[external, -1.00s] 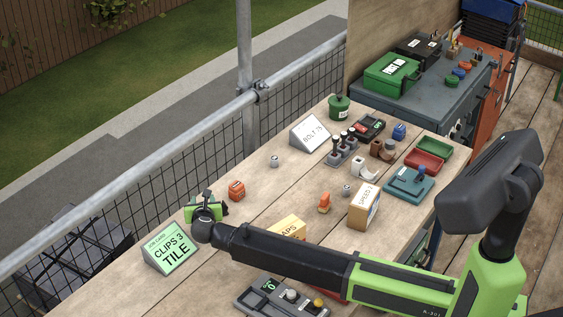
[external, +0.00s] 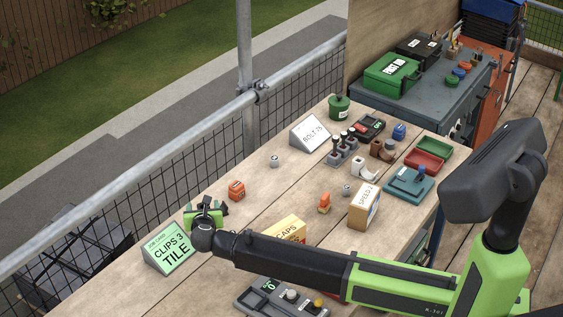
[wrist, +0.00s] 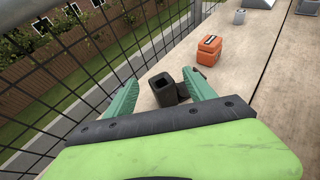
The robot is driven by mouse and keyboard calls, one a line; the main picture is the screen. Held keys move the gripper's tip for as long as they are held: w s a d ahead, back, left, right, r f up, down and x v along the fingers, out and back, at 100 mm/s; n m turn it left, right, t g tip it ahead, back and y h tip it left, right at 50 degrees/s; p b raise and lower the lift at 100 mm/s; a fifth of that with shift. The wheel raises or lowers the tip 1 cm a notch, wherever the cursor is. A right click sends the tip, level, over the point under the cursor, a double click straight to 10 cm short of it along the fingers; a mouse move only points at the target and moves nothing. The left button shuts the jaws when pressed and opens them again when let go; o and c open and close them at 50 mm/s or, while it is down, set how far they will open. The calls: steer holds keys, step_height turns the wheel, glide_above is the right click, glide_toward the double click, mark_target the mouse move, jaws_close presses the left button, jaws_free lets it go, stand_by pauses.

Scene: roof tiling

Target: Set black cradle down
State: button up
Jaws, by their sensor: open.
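The black cradle (wrist: 163,92) shows in the wrist view as a dark, square, hollow-topped piece on the wooden bench, close to the mesh fence side. My gripper (wrist: 161,80) is open, with one green finger on each side of the cradle. Gaps show between the fingers and the cradle, so it looks apart from them. A dark piece beside it, toward the right finger, may be part of it or its shadow.
The green sign "CLIPS 3 TILE" (external: 171,250) stands right beside my gripper. An orange block (external: 236,190) is just beyond, also in the wrist view (wrist: 209,50). The mesh fence (wrist: 75,60) runs close on the left.

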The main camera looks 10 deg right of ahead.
steer(key=p+v, duration=0.1)
steer(key=v, duration=0.5)
steer(key=shift+r+p, duration=0.1)
steer(key=shift+p, duration=0.2)
